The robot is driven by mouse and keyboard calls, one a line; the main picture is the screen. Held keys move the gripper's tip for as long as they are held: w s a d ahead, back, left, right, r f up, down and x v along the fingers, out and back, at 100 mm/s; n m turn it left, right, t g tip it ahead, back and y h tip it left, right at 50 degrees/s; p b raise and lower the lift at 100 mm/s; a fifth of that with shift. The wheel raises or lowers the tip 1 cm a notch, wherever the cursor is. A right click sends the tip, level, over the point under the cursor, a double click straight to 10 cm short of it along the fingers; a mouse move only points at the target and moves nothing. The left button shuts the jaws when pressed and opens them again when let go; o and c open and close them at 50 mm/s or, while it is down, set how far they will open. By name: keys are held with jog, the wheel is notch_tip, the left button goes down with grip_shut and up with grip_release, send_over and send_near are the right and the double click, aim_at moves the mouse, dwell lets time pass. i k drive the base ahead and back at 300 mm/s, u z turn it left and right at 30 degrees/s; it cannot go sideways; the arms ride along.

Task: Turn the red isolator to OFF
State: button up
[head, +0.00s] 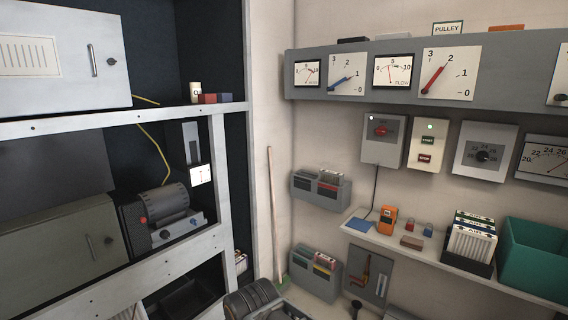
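A red rotary knob (381,131) sits on the front of a grey wall box (372,150), below the long grey meter panel. It looks like the red isolator. A small white light shows at the box's upper left, and a dark cable runs down from its underside. The knob's markings are too small to read, so I cannot tell its position. My gripper is not in view.
A meter panel (395,108) with red and blue pointers runs above. Below, a shelf (390,240) holds an orange meter (388,219), a file rack (468,249) and a teal bin (535,262). Racks fill the left.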

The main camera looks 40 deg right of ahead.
aim_at(382, 130)
jog(key=z, duration=0.9)
jog(key=i, duration=2.65)
jog(key=z, duration=1.8)
